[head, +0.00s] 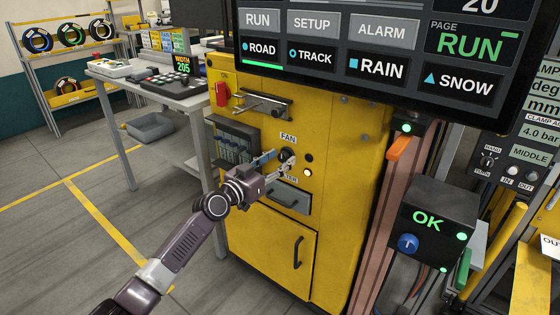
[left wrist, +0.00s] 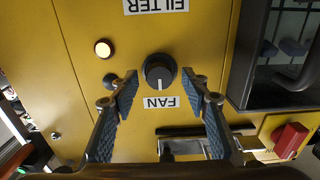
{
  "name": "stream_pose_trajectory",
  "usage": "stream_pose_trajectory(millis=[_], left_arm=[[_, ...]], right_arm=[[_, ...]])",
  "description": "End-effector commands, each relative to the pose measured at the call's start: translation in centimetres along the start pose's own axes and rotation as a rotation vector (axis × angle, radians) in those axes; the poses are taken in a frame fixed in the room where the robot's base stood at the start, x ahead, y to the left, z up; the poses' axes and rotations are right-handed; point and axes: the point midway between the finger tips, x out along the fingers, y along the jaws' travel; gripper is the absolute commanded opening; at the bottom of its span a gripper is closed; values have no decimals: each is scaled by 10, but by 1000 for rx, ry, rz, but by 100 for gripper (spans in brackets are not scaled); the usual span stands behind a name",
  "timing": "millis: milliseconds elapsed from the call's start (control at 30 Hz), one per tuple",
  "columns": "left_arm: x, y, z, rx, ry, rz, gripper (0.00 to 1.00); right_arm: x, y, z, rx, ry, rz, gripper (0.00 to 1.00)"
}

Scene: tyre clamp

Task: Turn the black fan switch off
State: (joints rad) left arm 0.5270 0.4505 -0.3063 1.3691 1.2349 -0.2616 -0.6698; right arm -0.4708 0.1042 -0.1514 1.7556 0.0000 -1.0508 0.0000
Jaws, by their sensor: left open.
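The black fan switch (head: 287,155) is a round knob on the yellow cabinet, under the FAN label (head: 288,138). In the left wrist view, which is upside down, the knob (left wrist: 159,72) has a white mark pointing toward the FAN label (left wrist: 161,102). My left gripper (head: 275,164) is open in front of the panel. In the left wrist view its fingertips (left wrist: 160,84) appear on either side of the knob, with gaps showing. I cannot tell how far they stand from the panel. My right gripper is not in view.
A lit lamp (head: 307,172) and a small black button (head: 309,158) sit beside the switch. A grey drawer (head: 289,200) is below it. A metal handle (head: 264,104) and a red switch (head: 222,94) are above left. A large screen (head: 380,50) overhangs the cabinet.

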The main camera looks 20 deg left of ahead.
Motion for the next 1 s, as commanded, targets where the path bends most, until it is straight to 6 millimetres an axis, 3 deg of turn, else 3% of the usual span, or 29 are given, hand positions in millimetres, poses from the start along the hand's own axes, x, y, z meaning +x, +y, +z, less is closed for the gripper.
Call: stream_pose_trajectory(millis=[367, 767, 1000], left_arm=[[7, 0, 0, 0, 0, 0, 43], [6, 0, 0, 0, 0, 0, 1], [6, 0, 0, -21, 0, 0, 1]], right_arm=[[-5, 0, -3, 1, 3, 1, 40], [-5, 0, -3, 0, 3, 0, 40], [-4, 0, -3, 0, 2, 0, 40]])
